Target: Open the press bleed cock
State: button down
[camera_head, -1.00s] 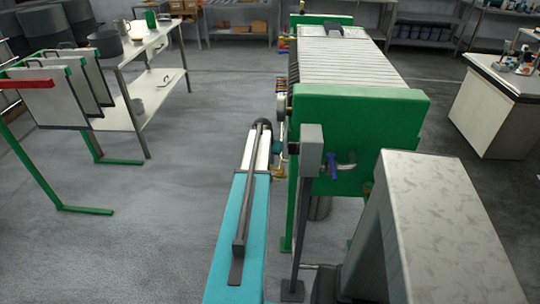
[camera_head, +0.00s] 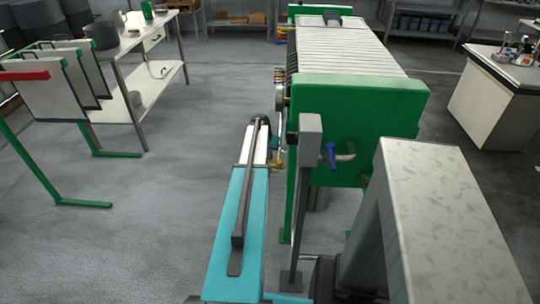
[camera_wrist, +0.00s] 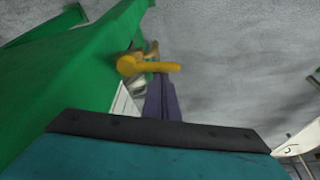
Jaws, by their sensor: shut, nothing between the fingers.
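The press (camera_head: 357,105) is a long green-framed stack of pale plates ahead of me. In the wrist view a small cock with a yellow lever (camera_wrist: 148,66) sits beside the press's green frame (camera_wrist: 70,70). The lever lies roughly crosswise in that picture. My gripper (camera_wrist: 161,80) shows as narrow dark fingers, shut and empty, their tips just by the lever. Whether they touch it I cannot tell. In the head view the yellow fitting (camera_head: 277,168) shows low at the press's left side, and my arm hides the fingers.
A blue-handled valve (camera_head: 331,155) is on the press's near end, beside a grey post (camera_head: 310,135). A rack with hanging plates (camera_head: 60,85) and a steel table (camera_head: 148,88) stand at left. A white bench (camera_head: 492,105) stands at right. Floor is clear left of my arm.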

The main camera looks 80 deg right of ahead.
jog(key=shift+w+a+r, duration=0.1)
jog(key=shift+a, duration=0.1)
dwell(0.3)
jog(key=shift+a+r+p, duration=0.2)
jog(key=shift+r+p, duration=0.15)
jog(key=shift+r, duration=0.2)
jog(key=p+v, duration=0.3)
jog(key=v, duration=0.5)
jog(key=shift+s+r, duration=0.3)
jog(key=shift+s, duration=0.1)
jog(key=shift+w+a, duration=0.15)
